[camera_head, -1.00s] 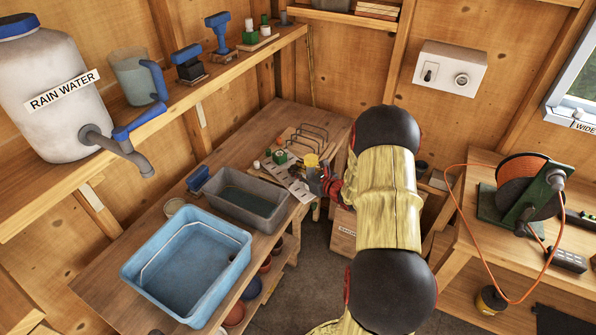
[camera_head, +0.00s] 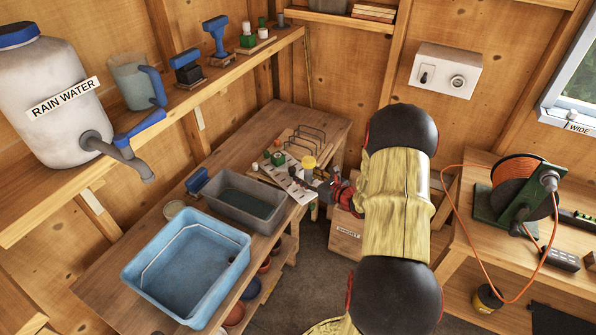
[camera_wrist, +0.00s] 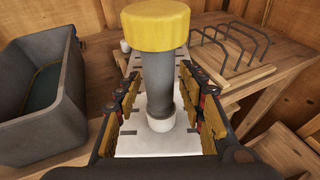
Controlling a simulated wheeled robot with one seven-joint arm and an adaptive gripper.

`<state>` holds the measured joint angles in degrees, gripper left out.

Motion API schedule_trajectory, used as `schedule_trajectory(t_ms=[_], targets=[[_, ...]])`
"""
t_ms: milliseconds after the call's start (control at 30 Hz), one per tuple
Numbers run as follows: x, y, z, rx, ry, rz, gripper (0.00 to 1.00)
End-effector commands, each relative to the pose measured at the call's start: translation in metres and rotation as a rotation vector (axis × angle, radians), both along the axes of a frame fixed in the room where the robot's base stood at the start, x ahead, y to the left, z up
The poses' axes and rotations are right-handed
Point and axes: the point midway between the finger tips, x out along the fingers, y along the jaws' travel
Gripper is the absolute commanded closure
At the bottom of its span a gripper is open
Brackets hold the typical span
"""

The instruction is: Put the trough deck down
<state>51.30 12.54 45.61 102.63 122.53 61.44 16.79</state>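The trough deck (camera_head: 297,193) is a pale slotted plate lying on the bench beside the grey trough (camera_head: 282,205), near the bench's front edge. An upright dark grey post with a yellow cap (camera_head: 308,162) stands on it; in the wrist view the post (camera_wrist: 158,85) rises from the white plate (camera_wrist: 160,143). My gripper (camera_head: 308,183) is low beside the post. In the wrist view its fingers (camera_wrist: 160,88) lie apart on either side of the post, with gaps showing lower down. The plate's far part is mostly hidden behind the post there.
A wire rack (camera_head: 306,138) stands on a board behind the deck. Small green and white items (camera_head: 277,158) are at the deck's far end. A blue tub (camera_head: 190,262) fills the near bench. A wooden crate (camera_head: 346,236) is below the bench's right side.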

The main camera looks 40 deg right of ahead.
Motion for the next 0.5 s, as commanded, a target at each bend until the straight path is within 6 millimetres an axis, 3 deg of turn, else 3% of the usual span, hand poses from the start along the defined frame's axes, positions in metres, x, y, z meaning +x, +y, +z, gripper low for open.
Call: schedule_trajectory(t_ms=[200, 500], targets=[[-0.04, 0.0, 0.014, 0.0, 0.0, -0.002, 0.6], [-0.061, 0.001, 0.019, 0.0, 0.0, 0.0, 0.6]])
